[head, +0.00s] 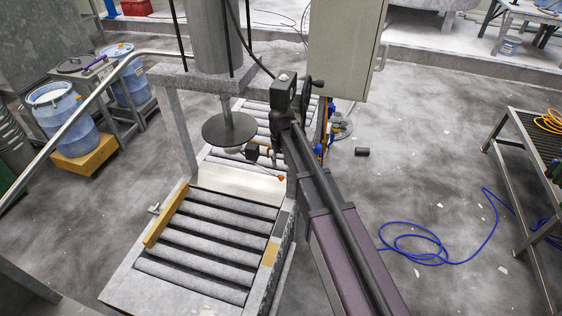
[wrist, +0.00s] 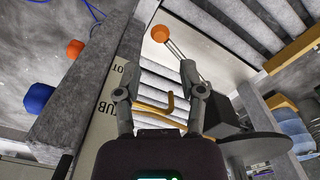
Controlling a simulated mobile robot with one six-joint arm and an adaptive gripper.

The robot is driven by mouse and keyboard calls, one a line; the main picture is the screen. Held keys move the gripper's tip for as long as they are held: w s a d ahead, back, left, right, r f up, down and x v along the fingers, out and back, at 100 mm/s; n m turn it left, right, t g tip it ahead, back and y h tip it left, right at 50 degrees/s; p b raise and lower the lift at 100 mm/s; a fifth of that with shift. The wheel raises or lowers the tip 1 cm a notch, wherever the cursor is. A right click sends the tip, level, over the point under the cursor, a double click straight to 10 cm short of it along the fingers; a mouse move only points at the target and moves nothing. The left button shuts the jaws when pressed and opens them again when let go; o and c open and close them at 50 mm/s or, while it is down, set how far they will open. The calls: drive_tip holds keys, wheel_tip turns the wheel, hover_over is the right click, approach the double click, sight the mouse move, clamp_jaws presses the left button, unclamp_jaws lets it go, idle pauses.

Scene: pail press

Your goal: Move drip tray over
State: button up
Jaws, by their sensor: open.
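A pale flat plate (head: 238,184) lies across the roller conveyor under the press; it may be the drip tray, but I cannot tell for sure. It also seems to show as a pale band in the wrist view (wrist: 205,42). My gripper (wrist: 158,88) is open and empty. The round dark press plate (head: 230,130) hangs above the conveyor and shows at lower right in the wrist view (wrist: 257,146). My arm hides part of the conveyor's right side in the head view.
A black box (head: 252,150) with a thin lever and orange ball (head: 281,178) is close to the press plate. A grey cabinet (head: 345,50) stands behind my arm. Blue pails (head: 62,115) stand at left. A blue hose (head: 415,250) lies on the floor at right.

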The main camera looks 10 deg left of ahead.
sight(281, 176)
drive_tip(key=shift+f+b, duration=3.85)
drive_tip(key=shift+f, duration=0.1)
drive_tip(key=shift+r, duration=0.2)
drive_tip(key=shift+c, duration=1)
drive_tip(key=c, duration=0.4)
